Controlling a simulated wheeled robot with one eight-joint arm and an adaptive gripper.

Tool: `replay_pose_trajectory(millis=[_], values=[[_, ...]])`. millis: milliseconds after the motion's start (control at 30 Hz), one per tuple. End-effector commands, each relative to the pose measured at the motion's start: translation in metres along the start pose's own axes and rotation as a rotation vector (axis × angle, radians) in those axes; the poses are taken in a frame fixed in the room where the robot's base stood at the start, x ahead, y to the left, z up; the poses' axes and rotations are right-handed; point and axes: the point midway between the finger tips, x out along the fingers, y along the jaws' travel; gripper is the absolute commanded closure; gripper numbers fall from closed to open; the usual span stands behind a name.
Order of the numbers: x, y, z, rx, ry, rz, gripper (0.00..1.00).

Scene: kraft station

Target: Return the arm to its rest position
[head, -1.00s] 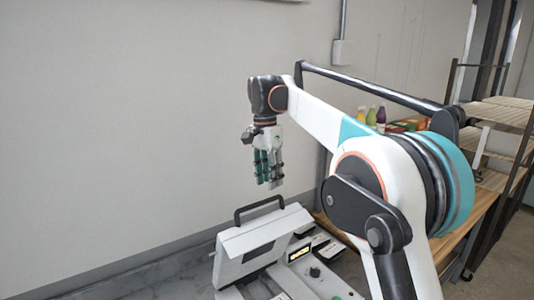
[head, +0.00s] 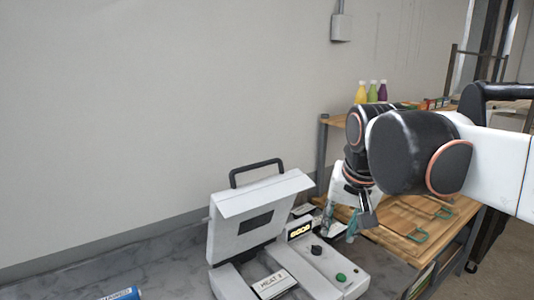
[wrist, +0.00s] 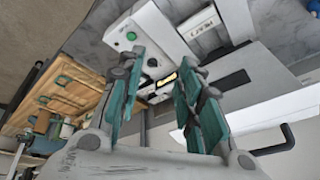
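My gripper (head: 347,222) hangs below my folded arm at the right of the head view, beyond the machine's right side. In the wrist view my gripper (wrist: 160,95) shows its two teal-padded fingers spread apart with nothing between them. My arm's dark wrist joints hide part of the gripper and the shelf in the head view.
A white machine (head: 228,245) with its handled lid raised stands on the grey marbled counter (head: 60,285). To its right is a wooden shelf unit (head: 405,222) with cutting boards and several coloured bottles (head: 372,93). A blue-and-white item (head: 122,294) lies at the front left.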

Motion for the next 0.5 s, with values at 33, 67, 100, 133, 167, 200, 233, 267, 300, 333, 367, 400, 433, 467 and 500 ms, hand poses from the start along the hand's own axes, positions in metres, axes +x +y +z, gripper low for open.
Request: replay_pose_trajectory(millis=[33,67,100,133,167,200,233,267,300,333,367,400,433,467,500], values=[[0.014,0.013,0.021,-0.022,0.021,-0.006,0.67],[0.020,0.020,0.030,-0.038,0.034,-0.009,0.67],[0.027,0.028,0.042,-0.059,0.052,-0.013,0.67],[0.033,0.034,0.052,-0.075,0.065,-0.015,0.67],[0.039,0.040,0.061,-0.091,0.079,-0.018,0.67],[0.047,0.048,0.074,-0.112,0.097,-0.020,0.67],[0.054,0.054,0.083,-0.128,0.111,-0.021,0.67],[0.061,0.059,0.093,-0.144,0.124,-0.022,0.67],[0.070,0.067,0.105,-0.165,0.143,-0.023,0.67],[0.077,0.072,0.114,-0.180,0.156,-0.024,0.67],[0.084,0.077,0.123,-0.196,0.168,-0.023,0.67],[0.092,0.083,0.134,-0.214,0.185,-0.023,0.67],[0.098,0.087,0.141,-0.226,0.195,-0.022,0.67],[0.104,0.091,0.148,-0.239,0.207,-0.021,0.67],[0.111,0.095,0.156,-0.253,0.219,-0.020,0.67]])
